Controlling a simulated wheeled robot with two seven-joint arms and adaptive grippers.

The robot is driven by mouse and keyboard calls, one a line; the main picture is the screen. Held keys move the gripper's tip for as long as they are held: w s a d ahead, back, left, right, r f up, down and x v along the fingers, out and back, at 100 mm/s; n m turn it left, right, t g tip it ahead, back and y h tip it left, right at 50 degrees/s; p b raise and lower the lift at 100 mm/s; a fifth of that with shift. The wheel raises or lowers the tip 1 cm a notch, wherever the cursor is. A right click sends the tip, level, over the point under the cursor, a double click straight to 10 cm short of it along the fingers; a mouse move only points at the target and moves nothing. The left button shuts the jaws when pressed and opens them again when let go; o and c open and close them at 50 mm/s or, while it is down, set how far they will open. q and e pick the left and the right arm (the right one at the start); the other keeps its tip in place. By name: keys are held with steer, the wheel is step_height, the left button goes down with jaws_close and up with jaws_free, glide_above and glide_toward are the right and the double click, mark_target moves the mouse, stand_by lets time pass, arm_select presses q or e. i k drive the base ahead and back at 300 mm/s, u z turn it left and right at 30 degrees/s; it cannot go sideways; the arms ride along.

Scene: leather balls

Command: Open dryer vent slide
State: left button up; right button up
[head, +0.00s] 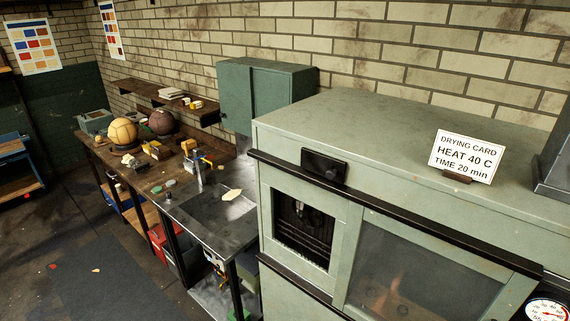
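The dryer (370,140) is a large pale green metal cabinet filling the right half of the head view. A dark plate with a raised knob (323,166) sits at the upper left of its front, above a black rail; it may be the vent slide, but I cannot tell for sure or see whether it is open. Below it is a square opening (303,230) with dark bars inside. To its right is a glass window (420,275) with a faint orange glow. Neither of my grippers is in view.
A drying card (466,155) stands on the dryer top, and a dial gauge (547,309) shows at the lower right corner. A metal worktop (215,208) and a wooden bench with two balls (122,132) run along the brick wall. The floor at lower left is mostly clear.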

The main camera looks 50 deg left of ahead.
mark_target(333, 169)
steer(key=u, duration=1.35)
